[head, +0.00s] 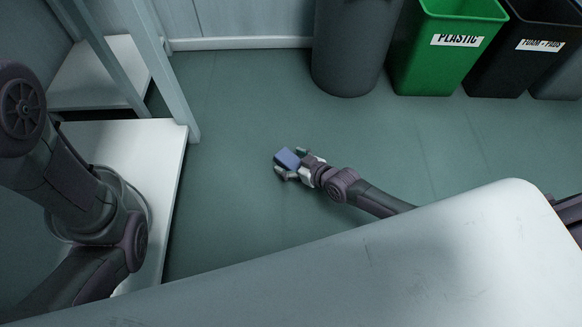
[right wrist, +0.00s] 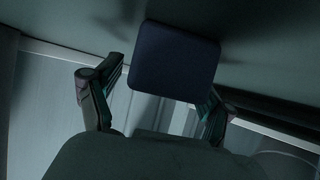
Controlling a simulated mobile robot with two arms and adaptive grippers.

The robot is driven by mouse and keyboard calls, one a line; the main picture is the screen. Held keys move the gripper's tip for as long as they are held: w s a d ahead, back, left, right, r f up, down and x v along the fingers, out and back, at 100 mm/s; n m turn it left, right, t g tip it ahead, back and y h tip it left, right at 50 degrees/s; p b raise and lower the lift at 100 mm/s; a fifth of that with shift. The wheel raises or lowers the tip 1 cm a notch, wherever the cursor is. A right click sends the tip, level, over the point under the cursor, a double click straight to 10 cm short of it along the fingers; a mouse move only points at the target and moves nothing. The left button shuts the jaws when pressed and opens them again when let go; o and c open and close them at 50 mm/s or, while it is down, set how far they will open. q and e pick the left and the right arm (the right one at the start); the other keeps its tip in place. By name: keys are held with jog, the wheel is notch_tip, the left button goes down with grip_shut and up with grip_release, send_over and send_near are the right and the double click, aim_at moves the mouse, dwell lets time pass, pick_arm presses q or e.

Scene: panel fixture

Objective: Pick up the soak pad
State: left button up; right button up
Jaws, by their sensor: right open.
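The soak pad (head: 287,158) is a small blue block with rounded corners, low over or on the green floor in the head view. I cannot tell whether it touches the floor. My right gripper (head: 291,165) is open around the pad, with a finger on either side. In the right wrist view the pad (right wrist: 174,59) looks dark blue and lies between and beyond the fingertips of the right gripper (right wrist: 160,88). My left arm shows at the left of the head view, but its gripper is not in sight.
A grey bin (head: 352,45), a green bin labelled PLASTIC (head: 440,62) and a black bin (head: 505,70) stand along the back. A white shelf unit (head: 165,150) stands at the left. A white surface (head: 400,270) fills the front. The floor around the pad is clear.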

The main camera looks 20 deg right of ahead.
jog(key=shift+w, duration=0.1)
jog(key=c, duration=1)
jog(key=shift+c, duration=0.2)
